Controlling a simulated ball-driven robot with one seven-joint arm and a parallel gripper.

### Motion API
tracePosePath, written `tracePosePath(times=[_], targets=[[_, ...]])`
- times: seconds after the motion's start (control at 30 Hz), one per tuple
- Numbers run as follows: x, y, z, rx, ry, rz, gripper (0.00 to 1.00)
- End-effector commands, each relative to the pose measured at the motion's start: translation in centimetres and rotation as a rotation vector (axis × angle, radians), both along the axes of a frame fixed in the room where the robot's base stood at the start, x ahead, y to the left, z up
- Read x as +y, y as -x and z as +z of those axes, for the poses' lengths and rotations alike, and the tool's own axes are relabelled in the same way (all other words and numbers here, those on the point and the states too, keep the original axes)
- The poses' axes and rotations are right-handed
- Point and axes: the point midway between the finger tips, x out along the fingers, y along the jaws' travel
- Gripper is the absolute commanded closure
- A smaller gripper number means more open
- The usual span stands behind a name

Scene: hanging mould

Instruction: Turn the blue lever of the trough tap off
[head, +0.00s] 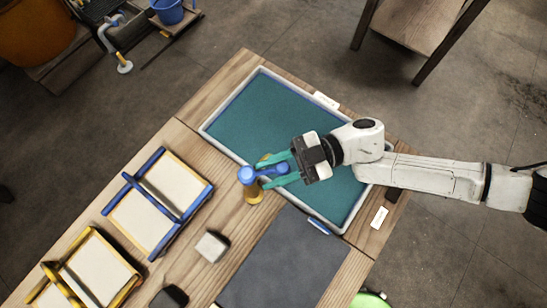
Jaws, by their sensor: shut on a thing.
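The trough tap (253,192) is a brass-coloured post at the left long edge of the trough (204,127), a white-rimmed tray with a teal surface inside. Its blue lever (248,174) has a round blue end over the post and reaches right to the gripper. My gripper (281,170) has teal fingers and comes from the right over the trough. Its fingers are shut on the blue lever near its right end. The fingers and gripper body hide part of the lever and the trough.
Blue-edged (146,217) and yellow-edged (97,270) framed moulds lie on the wooden table at left. A grey block (212,246), a black object (170,297) and a dark mat (285,265) lie nearer. A blue bucket (170,11) stands at the back left. A wooden stand (418,22) is at the back right.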

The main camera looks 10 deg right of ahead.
Motion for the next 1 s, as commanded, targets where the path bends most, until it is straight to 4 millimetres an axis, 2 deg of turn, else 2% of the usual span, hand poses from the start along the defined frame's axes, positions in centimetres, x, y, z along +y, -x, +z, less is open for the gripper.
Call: tracePosePath(times=[0.2, 0.23, 0.47, 0.77, 0.87, 1.0], targets=[[0.0, -0.1, -0.2, 0.0, 0.004, -0.005, 1.0], [0.0, -0.1, -0.2, 0.0, 0.004, -0.005, 0.65], [0.0, -0.1, -0.1, 0.0, 0.002, -0.004, 0.42], [-0.3, -0.1, -0.2, 0.0, 0.003, -0.003, 0.42], [-1.3, -0.3, -0.3, -0.001, 0.005, -0.005, 0.42], [-3.7, -0.5, -0.5, -0.001, 0.006, -0.005, 0.42]])
